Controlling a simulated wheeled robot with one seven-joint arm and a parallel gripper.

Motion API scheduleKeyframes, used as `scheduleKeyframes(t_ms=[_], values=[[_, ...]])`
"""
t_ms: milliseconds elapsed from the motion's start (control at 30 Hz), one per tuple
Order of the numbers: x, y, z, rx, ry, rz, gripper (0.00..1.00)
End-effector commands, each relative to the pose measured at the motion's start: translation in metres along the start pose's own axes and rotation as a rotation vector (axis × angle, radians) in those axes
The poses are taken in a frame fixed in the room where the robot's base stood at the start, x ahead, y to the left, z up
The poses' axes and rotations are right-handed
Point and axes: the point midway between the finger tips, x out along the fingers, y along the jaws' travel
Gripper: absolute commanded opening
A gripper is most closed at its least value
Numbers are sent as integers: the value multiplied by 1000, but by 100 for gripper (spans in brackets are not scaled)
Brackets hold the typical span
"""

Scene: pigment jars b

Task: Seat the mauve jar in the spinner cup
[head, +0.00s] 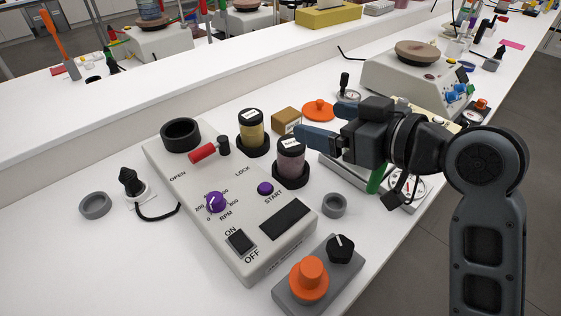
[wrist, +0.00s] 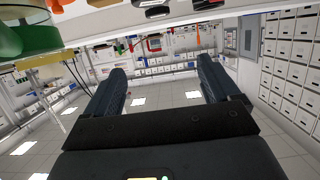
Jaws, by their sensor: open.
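The mauve jar (head: 291,158) stands upright in a dark round holder beside the spinner machine, with a dark lid and a white label on top. The spinner cup (head: 181,133) is a black open ring at the far left corner of the pale machine (head: 220,212); its inside looks empty. My gripper (head: 307,120) is open, its blue-grey fingers reaching left at about the height of the mauve jar's lid, at its upper right. I cannot tell whether a finger touches the jar. The wrist view shows both fingers (wrist: 162,75) apart with nothing between them.
A yellow jar (head: 251,128) stands in a similar holder behind the mauve one. A red-handled lever (head: 205,152) lies beside the cup. A tan block (head: 286,121), an orange lid (head: 319,110), a grey ring (head: 334,205) and an orange-knobbed box (head: 309,278) are nearby.

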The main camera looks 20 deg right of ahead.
Motion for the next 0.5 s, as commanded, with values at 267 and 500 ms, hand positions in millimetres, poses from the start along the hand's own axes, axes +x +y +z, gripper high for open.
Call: scheduleKeyframes(t_ms=[267, 500], values=[[10, 0, 31, 0, 0, 0, 89], [17, 0, 55, 0, 0, 0, 89]])
